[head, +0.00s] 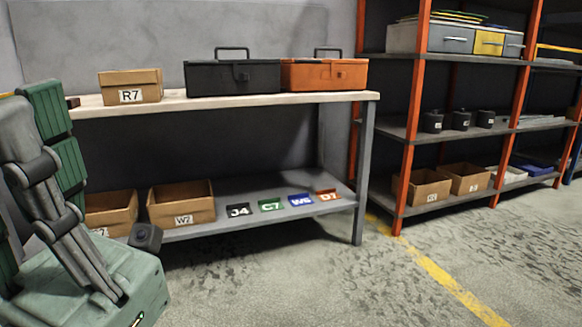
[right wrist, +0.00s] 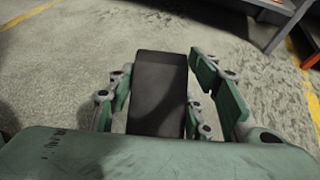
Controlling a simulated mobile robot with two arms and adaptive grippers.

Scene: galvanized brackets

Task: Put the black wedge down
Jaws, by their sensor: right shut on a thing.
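In the right wrist view my right gripper (right wrist: 157,98) is shut on the black wedge (right wrist: 158,75). The wedge shows as a dark, flat-faced block between the green finger pads, with its lower end hidden by the gripper's body. Bare concrete floor shows beyond it. The right gripper and the wedge are outside the head view. In the head view my left gripper (head: 58,135) stands large at the left edge, with green pads on grey links. Its fingers overlap and are partly cut off, so I cannot tell whether it is open.
A workbench (head: 230,99) carries a box marked R7 (head: 130,86), a black toolbox (head: 232,77) and an orange toolbox (head: 324,74). Its lower shelf (head: 285,213) holds cardboard bins and label mats J4 (head: 238,211), C7 (head: 271,205), W6 (head: 300,200) and D7 (head: 327,195). An orange-post rack (head: 408,130) stands right.

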